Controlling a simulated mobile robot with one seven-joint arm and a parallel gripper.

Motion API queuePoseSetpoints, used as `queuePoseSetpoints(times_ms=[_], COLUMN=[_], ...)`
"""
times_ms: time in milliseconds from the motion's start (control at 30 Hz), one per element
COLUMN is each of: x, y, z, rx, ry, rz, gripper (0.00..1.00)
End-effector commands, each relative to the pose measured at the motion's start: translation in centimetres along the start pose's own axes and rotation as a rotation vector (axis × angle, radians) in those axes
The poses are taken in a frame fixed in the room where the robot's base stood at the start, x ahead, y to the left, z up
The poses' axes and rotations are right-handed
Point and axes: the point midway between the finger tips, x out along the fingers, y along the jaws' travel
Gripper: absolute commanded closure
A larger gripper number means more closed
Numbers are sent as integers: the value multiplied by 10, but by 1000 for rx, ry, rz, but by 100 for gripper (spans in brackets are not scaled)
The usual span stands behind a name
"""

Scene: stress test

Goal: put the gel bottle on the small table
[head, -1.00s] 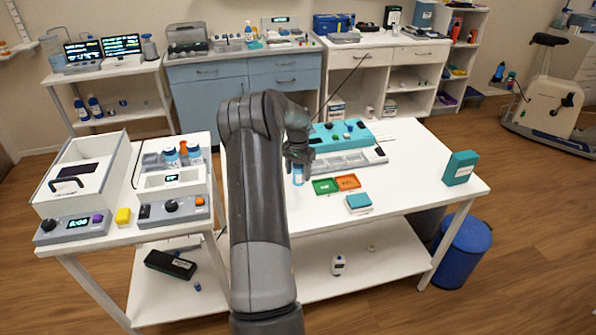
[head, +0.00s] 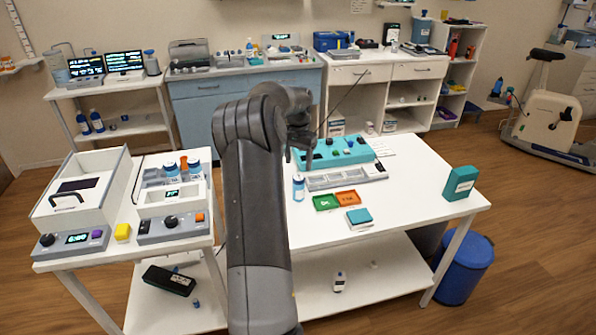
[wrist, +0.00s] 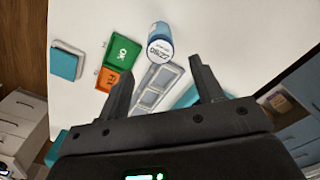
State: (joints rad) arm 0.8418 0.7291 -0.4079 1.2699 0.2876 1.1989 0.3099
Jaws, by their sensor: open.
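A small bottle (head: 298,188) with a blue body and white label stands upright on the white table (head: 425,200). It also shows in the wrist view (wrist: 160,45), beyond my fingertips, its label too blurred to read surely. My gripper (head: 302,155) is above the bottle, apart from it. In the wrist view my gripper (wrist: 163,85) has its fingers spread, with nothing between them. A smaller white table (head: 126,241) stands at the left, holding devices and several bottles. I cannot tell whether it is the one named.
A taller teal box (head: 461,183) stands at the right. The left table is crowded. A blue bin (head: 465,262) stands right of the table.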

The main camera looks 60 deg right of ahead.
Motion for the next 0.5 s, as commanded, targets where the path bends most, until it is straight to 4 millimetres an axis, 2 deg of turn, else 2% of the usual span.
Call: queuePoseSetpoints(times_ms=[333,433,500], x=[-10,-22,-38], y=[-2,-12,-25], z=[3,17,38], rx=[-5,-36,-78], ry=[1,6,14], rz=[-3,-17,-37], gripper=[39,39,39])
